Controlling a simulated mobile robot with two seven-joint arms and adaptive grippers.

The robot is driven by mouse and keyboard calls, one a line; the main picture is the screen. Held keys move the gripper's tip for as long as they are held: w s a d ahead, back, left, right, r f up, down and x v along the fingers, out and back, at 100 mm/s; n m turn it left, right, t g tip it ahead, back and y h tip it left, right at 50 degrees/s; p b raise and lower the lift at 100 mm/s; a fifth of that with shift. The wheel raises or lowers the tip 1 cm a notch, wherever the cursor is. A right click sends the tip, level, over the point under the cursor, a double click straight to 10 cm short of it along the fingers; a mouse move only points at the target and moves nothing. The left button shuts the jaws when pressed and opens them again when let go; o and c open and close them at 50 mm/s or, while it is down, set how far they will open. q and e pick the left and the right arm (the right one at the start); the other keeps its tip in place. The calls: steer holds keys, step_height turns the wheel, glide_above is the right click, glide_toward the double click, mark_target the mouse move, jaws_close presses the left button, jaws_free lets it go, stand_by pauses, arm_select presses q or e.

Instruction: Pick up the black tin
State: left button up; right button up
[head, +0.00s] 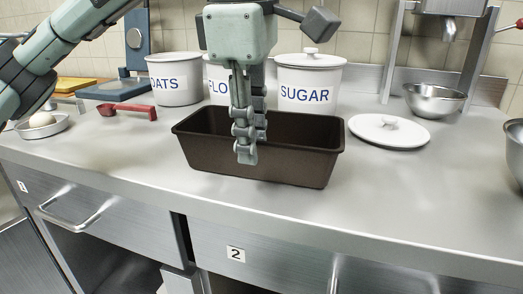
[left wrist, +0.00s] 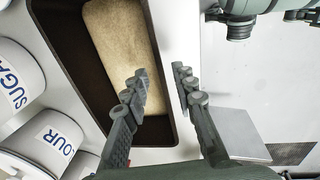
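The black tin (head: 305,164) is a long, dark brown-black loaf tin standing upright on the steel counter near its front edge. In the left wrist view the tin (left wrist: 72,48) holds a pale tan, loaf-shaped mass (left wrist: 118,40). My left gripper (head: 247,140) points down at the tin's near long wall. In the left wrist view my left gripper (left wrist: 162,82) has its fingers apart, one over the tin's inside and one outside its wall. I cannot tell whether either finger touches the wall. My right gripper is not in view.
Behind the tin stand white canisters for oats (head: 174,80) and sugar (head: 308,88), with another partly hidden between. A white lid (head: 389,131) lies right of the tin, a steel bowl (head: 434,100) beyond. A red-handled tool (head: 127,112) lies left. The counter's front strip is clear.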

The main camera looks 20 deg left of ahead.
mark_target(253, 178)
arm_select(q)
steer(key=f, duration=0.4)
steer(key=shift+w+a, duration=0.25)
jaws_close()
steer(key=shift+r, duration=0.1)
